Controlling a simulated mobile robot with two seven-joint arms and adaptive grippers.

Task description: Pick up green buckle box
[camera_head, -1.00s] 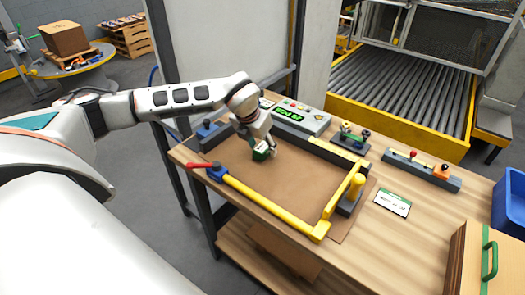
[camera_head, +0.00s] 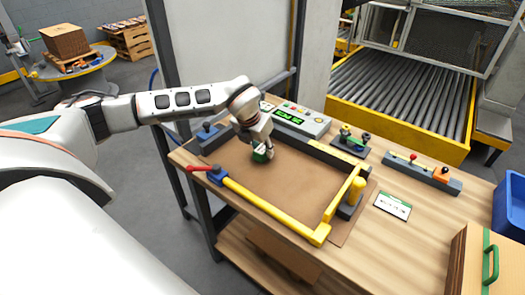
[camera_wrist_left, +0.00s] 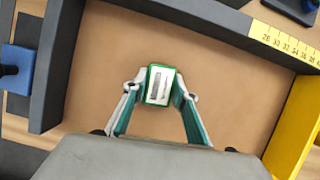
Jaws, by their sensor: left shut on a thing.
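The green buckle box (camera_head: 261,155) is a small green box with a white label on top. It is between the fingers of my left gripper (camera_head: 262,148), over the brown board (camera_head: 285,190) in the framed fixture. In the left wrist view the box (camera_wrist_left: 159,85) sits between the two teal-lined fingertips of the gripper (camera_wrist_left: 158,97), which are shut on it. I cannot tell whether its underside touches the board. My right gripper is not in view.
A yellow bar (camera_head: 270,206) and a yellow corner stop (camera_head: 354,192) edge the fixture, with a red-handled clamp (camera_head: 200,169) at the left. A control box (camera_head: 300,121) stands behind. A card (camera_head: 393,206) and a blue bin (camera_head: 510,203) are to the right.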

